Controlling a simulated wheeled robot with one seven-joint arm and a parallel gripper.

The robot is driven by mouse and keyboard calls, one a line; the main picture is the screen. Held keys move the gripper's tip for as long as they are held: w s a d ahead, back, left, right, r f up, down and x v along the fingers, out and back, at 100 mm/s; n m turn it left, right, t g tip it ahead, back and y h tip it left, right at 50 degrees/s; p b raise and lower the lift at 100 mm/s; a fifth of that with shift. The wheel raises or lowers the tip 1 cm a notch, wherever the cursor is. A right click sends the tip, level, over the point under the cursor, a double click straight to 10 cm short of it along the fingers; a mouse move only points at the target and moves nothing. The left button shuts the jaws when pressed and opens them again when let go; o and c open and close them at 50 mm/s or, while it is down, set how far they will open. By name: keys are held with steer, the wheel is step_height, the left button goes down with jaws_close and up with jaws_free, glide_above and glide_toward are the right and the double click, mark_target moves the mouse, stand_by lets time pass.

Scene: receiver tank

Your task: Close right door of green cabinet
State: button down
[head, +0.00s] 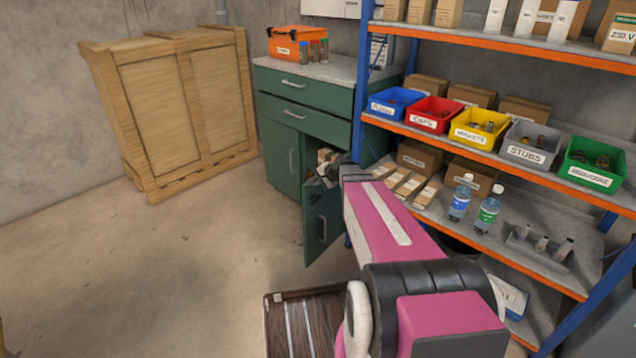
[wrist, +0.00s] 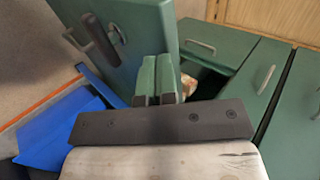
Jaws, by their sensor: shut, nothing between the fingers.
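The green cabinet (head: 306,122) stands against the back wall, with two drawers above two doors. Its right door (head: 322,224) is swung open toward the room, and its handle shows in the head view. The left door (head: 281,160) is closed. In the wrist view the right door (wrist: 135,45) fills the upper left, with a dark handle on its face. My gripper (wrist: 157,82) is shut and empty, its green-faced fingers together beside the door, pointing toward the cabinet opening. Whether they touch the door I cannot tell. In the head view my arm hides part of the opening.
A shelf rack with blue posts (head: 361,85) and orange beams stands close on the right, holding bins, boxes and bottles. A wooden crate (head: 165,110) stands at the left. Small boxes (head: 326,158) show inside the cabinet. The floor (head: 180,240) left of the door is clear.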

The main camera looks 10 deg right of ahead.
steer(key=shift+a, duration=0.1)
steer(key=w+a+m+t+h, duration=0.1)
steer(key=w+a+m+h, duration=0.3)
steer(key=w, duration=0.7)
steer(key=w+a+m+t, duration=0.1)
steer(key=w+a, duration=0.5)
steer(key=w, duration=0.6)
steer(key=w+d, duration=0.4)
steer(key=w, duration=0.6)
steer(key=w+d+m, duration=0.1)
steer(key=w+d, duration=0.3)
steer(key=w, duration=0.6)
